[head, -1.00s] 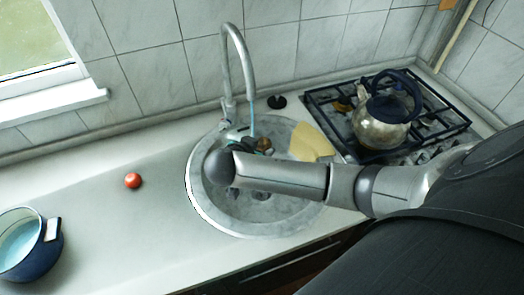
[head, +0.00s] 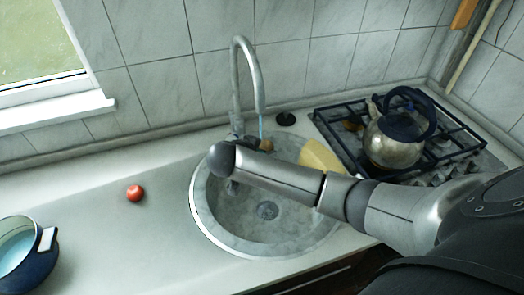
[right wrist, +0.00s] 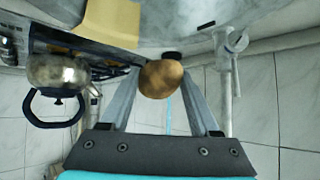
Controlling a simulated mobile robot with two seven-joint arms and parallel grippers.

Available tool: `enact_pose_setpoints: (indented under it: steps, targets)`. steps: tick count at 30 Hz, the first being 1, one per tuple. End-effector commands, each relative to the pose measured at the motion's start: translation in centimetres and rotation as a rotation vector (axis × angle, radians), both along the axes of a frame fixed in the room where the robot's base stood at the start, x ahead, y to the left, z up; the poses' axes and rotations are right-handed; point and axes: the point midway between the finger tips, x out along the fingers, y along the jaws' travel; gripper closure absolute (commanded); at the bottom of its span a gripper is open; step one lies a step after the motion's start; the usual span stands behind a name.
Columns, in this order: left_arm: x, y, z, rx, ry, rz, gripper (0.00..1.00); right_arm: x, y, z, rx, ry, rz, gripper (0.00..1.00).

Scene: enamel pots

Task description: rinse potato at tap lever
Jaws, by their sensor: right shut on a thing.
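The brown potato (right wrist: 161,78) is between the fingertips of my right gripper (right wrist: 160,85) in the right wrist view, which shows the room upside down. In the head view only a bit of the potato (head: 267,145) shows behind my forearm, over the back of the sink. The grey tap (head: 250,72) arches over the sink, and a thin blue water stream (head: 261,126) falls from it. In the wrist view the stream (right wrist: 169,115) lines up with the potato; I cannot tell if it touches. The tap lever (right wrist: 238,40) is beside the tap's base. My left gripper is out of view.
The round sink (head: 215,230) is under my right arm. A yellow board-like piece (head: 320,155) lies at its right edge. A kettle (head: 395,138) stands on the hob (head: 340,125). A tomato (head: 135,192) and a blue pot (head: 40,268) are on the left counter, with free room between.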

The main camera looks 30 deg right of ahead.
Motion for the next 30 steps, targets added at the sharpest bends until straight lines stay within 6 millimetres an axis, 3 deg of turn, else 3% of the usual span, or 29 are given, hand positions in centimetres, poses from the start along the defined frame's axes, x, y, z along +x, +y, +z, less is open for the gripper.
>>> enact_pose_setpoints:
  steps: [30]
  targets:
    - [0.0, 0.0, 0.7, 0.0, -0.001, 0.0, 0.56, -0.3, -1.0, 0.0, 0.001, -0.001, 0.0, 0.94]
